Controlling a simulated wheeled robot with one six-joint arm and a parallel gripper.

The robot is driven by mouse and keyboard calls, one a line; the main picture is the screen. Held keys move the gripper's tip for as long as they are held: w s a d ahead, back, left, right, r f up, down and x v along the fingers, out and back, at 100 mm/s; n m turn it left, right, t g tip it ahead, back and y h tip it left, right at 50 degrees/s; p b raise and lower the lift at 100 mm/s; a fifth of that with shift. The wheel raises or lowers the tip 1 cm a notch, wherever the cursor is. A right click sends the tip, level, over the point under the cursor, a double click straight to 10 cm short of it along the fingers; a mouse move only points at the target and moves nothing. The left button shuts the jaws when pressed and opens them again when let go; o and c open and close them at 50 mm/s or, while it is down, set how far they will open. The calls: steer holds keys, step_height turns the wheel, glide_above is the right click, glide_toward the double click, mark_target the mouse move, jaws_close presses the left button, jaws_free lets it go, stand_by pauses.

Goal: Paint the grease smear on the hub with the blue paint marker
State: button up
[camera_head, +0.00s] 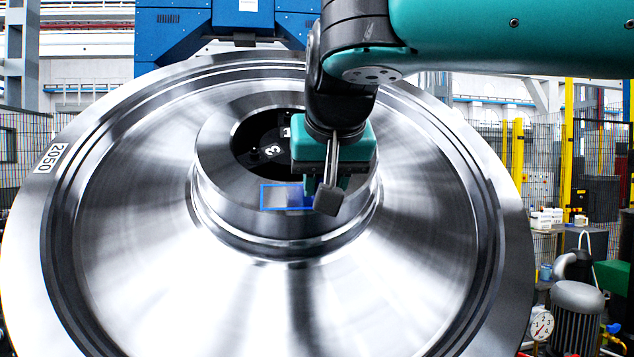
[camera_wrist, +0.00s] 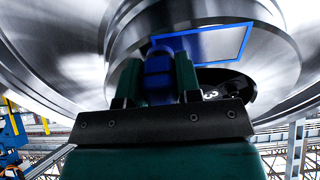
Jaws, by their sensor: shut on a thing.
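The large steel wheel (camera_head: 140,230) fills the head view, with its raised hub (camera_head: 235,205) in the middle. A blue rectangular outline (camera_head: 263,197) frames a patch on the hub's front side; the outline also shows in the wrist view (camera_wrist: 240,45). Inside it, the part nearest the marker looks dark blue and the far part grey. My gripper (camera_head: 320,184) is at the right end of the outline. It is shut on the blue paint marker (camera_wrist: 158,75), whose tip reaches the framed patch. Whether the tip touches the surface cannot be told.
The hub's dark bore (camera_head: 265,145), with white numbers, lies just behind the outline. A blue machine (camera_head: 190,30) stands behind the wheel. At the right are a yellow-posted fence (camera_head: 518,150), a pressure gauge (camera_head: 541,324) and a grey motor (camera_head: 577,310). The wheel's front face is clear.

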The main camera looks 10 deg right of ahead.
steer(key=shift+w+a+r+p, duration=0.1)
steer(key=shift+a+p, duration=0.85)
steer(key=shift+a, duration=0.7)
steer(key=shift+w+a+p, duration=0.1)
steer(key=shift+a+p, duration=0.85)
steer(key=shift+a, duration=0.7)
steer(key=shift+a+p, duration=0.4)
steer(key=shift+a, duration=0.3)
steer(key=shift+a+f, duration=0.15)
steer(key=shift+f, duration=0.05)
steer(key=p, duration=0.4)
glide_toward(264, 197)
steer(key=shift+w+f, duration=0.15)
steer(key=shift+f, duration=0.05)
steer(key=p+v, duration=0.1)
steer(key=v, duration=0.2)
